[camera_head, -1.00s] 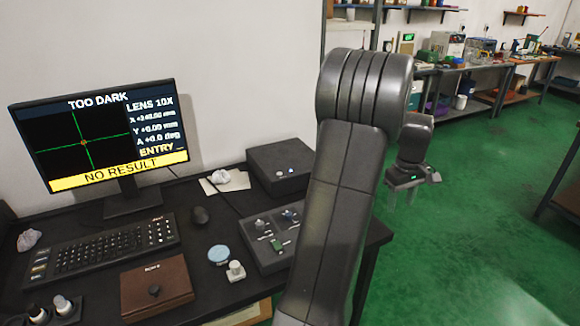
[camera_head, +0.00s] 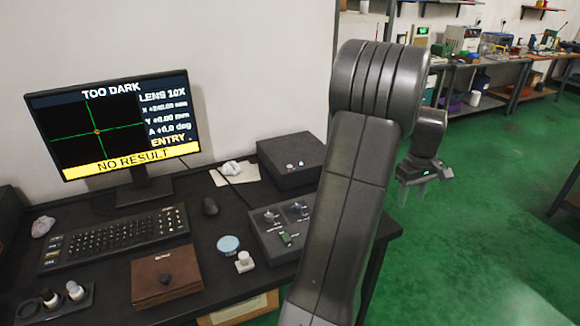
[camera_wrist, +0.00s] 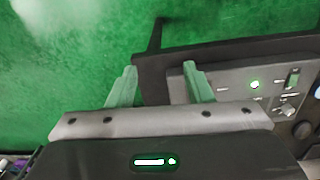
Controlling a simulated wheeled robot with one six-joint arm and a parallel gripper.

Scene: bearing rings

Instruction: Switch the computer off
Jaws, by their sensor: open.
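The monitor (camera_head: 118,122) on the dark desk is lit and reads "TOO DARK" and "NO RESULT". A black box (camera_head: 292,160) with two small buttons on its front stands at the back right of the desk; it may be the computer. A control panel (camera_head: 268,242) with knobs and a green switch (camera_head: 286,239) lies before it, partly hidden by my arm. My gripper (camera_head: 414,193) is open and empty, beyond the desk's right edge, fingers down.
Open green floor (camera_head: 470,240) lies to the right; workbenches (camera_head: 495,92) stand behind.

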